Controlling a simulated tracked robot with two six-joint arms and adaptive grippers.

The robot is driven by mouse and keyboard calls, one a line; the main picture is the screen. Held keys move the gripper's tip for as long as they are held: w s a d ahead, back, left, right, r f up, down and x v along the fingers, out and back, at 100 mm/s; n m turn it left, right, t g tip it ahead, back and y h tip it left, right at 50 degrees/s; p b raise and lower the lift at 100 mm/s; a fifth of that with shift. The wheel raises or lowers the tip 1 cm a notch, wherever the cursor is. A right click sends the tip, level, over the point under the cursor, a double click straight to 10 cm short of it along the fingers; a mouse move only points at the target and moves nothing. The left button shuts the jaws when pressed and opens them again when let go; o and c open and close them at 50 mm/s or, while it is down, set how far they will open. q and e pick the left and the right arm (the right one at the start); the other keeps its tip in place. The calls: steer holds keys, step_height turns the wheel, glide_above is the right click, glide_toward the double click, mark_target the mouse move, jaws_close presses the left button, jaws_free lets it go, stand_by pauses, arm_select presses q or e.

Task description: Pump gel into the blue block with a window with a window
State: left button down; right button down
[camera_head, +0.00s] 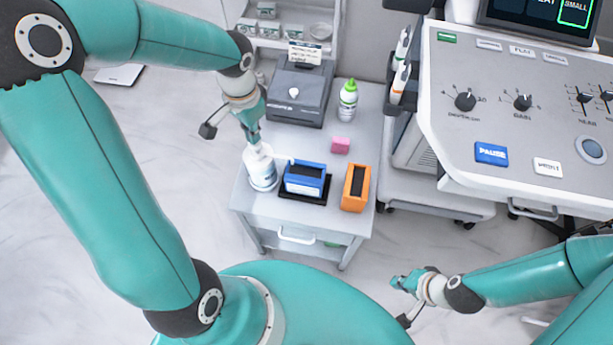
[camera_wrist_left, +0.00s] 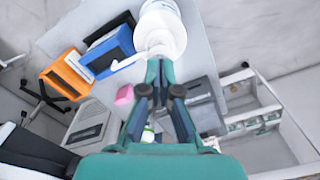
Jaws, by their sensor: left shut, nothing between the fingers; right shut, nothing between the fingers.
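A white pump bottle (camera_head: 261,168) with a blue label stands on the small grey table, its spout pointing right toward the blue block. The blue block (camera_head: 305,177) with a dark window sits on a black pad just right of the bottle. In the left wrist view the bottle (camera_wrist_left: 162,30) is at the top and the blue block (camera_wrist_left: 108,52) is left of it. My left gripper (camera_head: 254,138) is shut and empty, its tips at the top of the pump head; contact cannot be told. My right gripper (camera_head: 402,283) is shut and empty, low and away from the table.
An orange block (camera_head: 356,188) with a dark window stands right of the blue block. A pink block (camera_head: 340,145), a green-capped bottle (camera_head: 348,100) and a grey device (camera_head: 298,95) are behind. A console (camera_head: 480,110) stands to the right. The table front is clear.

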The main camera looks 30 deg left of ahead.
arm_select(q)
steer(key=shift+f+b, duration=1)
steer(key=shift+f, duration=0.3)
steer(key=shift+r, duration=0.25)
steer(key=shift+r+p, duration=1.4)
steer(key=shift+r, duration=0.15)
steer(key=shift+r, duration=0.1)
step_height(320, 180, up, 6)
steer(key=p, duration=0.4)
steer(key=shift+p, duration=0.35)
